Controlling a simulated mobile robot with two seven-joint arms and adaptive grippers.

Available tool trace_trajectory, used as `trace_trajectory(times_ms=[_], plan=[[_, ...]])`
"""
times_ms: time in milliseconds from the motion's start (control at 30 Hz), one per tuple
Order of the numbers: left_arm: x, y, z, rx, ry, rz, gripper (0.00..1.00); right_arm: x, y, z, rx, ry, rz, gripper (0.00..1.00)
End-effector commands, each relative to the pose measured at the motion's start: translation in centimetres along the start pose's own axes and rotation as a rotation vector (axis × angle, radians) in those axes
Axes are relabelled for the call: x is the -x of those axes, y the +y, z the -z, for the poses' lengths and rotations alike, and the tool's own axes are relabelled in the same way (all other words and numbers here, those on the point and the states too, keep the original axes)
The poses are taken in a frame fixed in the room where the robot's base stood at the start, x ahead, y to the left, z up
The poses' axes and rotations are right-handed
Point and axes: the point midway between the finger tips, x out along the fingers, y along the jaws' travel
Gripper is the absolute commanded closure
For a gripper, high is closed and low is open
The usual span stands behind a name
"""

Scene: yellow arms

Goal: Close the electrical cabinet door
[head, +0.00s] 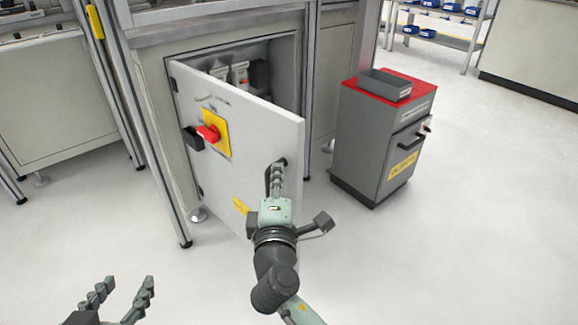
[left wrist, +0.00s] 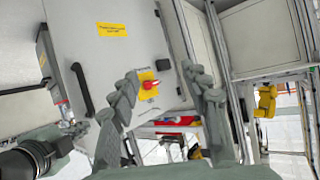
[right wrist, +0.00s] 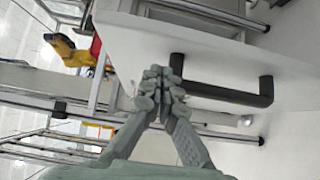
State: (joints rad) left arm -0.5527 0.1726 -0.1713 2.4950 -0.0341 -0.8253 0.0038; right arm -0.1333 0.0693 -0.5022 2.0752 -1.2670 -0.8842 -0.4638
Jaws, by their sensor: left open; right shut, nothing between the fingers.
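The electrical cabinet door (head: 245,150) stands ajar, its left edge at the cabinet (head: 302,60) and its right edge swung out towards me. It bears a red rotary switch (head: 208,133) on a yellow plate and a black handle (head: 268,180) near its free edge. My right gripper (head: 278,168) is shut and empty at the handle; in the right wrist view its fingertips (right wrist: 160,78) are beside one end of the handle (right wrist: 230,94). Contact is unclear. My left gripper (head: 128,284) is open and empty at lower left, away from the door. The handle also shows in the left wrist view (left wrist: 82,90).
A grey tool cabinet (head: 375,145) with a red top and a grey bin (head: 385,84) stands right of the door. A metal frame post (head: 150,130) stands at the left. Shelves with blue bins (head: 430,30) are far back.

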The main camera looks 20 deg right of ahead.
Motion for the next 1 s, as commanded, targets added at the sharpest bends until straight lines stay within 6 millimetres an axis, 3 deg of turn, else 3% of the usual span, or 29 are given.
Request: trace_trajectory(times_ms=[233,800,1000], plan=[[0.1,-0.6,-1.1,-0.004,-0.053,0.013,0.53,-1.8,0.0,-2.0,0.003,0.001,-0.001,1.0],[0.3,-0.8,-1.5,-0.004,-0.077,0.017,0.53,-2.5,0.0,-2.9,0.004,0.011,0.0,1.0],[1.3,-2.5,-4.8,-0.012,-0.235,0.054,0.53,-5.1,0.3,-5.7,0.01,0.072,-0.002,1.0]])
